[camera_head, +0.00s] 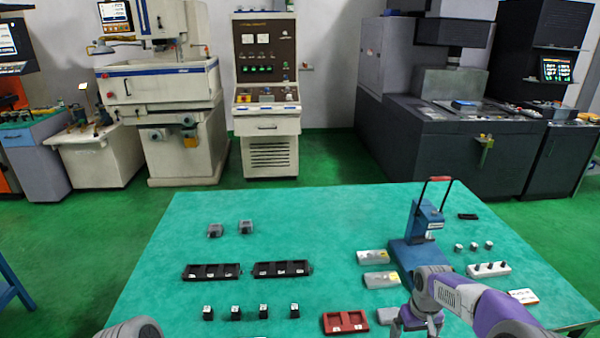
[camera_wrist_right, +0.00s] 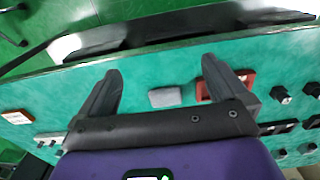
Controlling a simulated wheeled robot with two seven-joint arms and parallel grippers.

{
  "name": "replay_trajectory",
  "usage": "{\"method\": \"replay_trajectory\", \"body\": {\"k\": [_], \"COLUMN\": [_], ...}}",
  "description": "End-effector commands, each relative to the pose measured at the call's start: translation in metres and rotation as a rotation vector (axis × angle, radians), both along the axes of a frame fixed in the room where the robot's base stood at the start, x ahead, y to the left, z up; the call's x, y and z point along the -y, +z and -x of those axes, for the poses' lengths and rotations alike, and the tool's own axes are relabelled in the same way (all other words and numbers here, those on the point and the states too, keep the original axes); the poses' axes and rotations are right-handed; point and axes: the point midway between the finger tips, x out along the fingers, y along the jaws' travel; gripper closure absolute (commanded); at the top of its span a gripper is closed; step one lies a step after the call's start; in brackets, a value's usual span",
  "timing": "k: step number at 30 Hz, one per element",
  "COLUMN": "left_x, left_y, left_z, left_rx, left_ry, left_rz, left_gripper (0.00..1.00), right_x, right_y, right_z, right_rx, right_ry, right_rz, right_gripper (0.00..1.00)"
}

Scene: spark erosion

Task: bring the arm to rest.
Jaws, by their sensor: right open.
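My right arm comes in from the lower right in the head view, purple and grey. Its gripper (camera_head: 418,322) hangs over the near right part of the green table (camera_head: 300,215), at the picture's lower edge. In the right wrist view, the two dark fingers of the gripper (camera_wrist_right: 163,82) stand wide apart with nothing between them. A grey block (camera_wrist_right: 165,97) and a red tray (camera_wrist_right: 240,77) lie on the table beyond the fingers. My left gripper is not in view; only a rounded grey part of mine shows at the lower left of the head view.
A blue press with a red handle (camera_head: 427,222) stands just behind my right gripper. Grey blocks (camera_head: 381,280), a white holder (camera_head: 488,269), two black trays (camera_head: 211,272) and small black-and-white cubes (camera_head: 235,313) lie around. The table's middle back is bare.

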Motion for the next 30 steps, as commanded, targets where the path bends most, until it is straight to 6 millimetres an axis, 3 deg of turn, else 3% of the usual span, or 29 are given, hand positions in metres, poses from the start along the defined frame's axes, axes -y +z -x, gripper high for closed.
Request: {"method": "replay_trajectory", "body": {"k": [1,8,13,17,21,25,30], "left_x": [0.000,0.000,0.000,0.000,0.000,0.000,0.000], "left_y": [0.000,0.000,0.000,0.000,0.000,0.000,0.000], "left_z": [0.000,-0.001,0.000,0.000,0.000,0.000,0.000], "left_rx": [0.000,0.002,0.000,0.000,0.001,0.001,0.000], "left_ry": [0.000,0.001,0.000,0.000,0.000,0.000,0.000], "left_rz": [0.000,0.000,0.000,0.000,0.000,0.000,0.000], "left_gripper": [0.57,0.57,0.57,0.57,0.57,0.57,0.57], "right_x": [-0.011,-0.053,-0.092,-0.131,-0.170,-0.190,-0.198], "right_y": [-0.018,-0.079,-0.129,-0.172,-0.210,-0.224,-0.228], "right_z": [0.005,0.022,0.050,0.090,0.150,0.194,0.221], "right_rx": [-0.011,-0.003,-0.001,-0.011,-0.022,-0.028,-0.025], "right_ry": [0.006,0.001,-0.028,-0.081,-0.176,-0.251,-0.301], "right_rz": [-0.022,-0.116,-0.198,-0.273,-0.338,-0.358,-0.359], "right_gripper": [0.00,0.00,0.00,0.00,0.00,0.00,0.00]}}
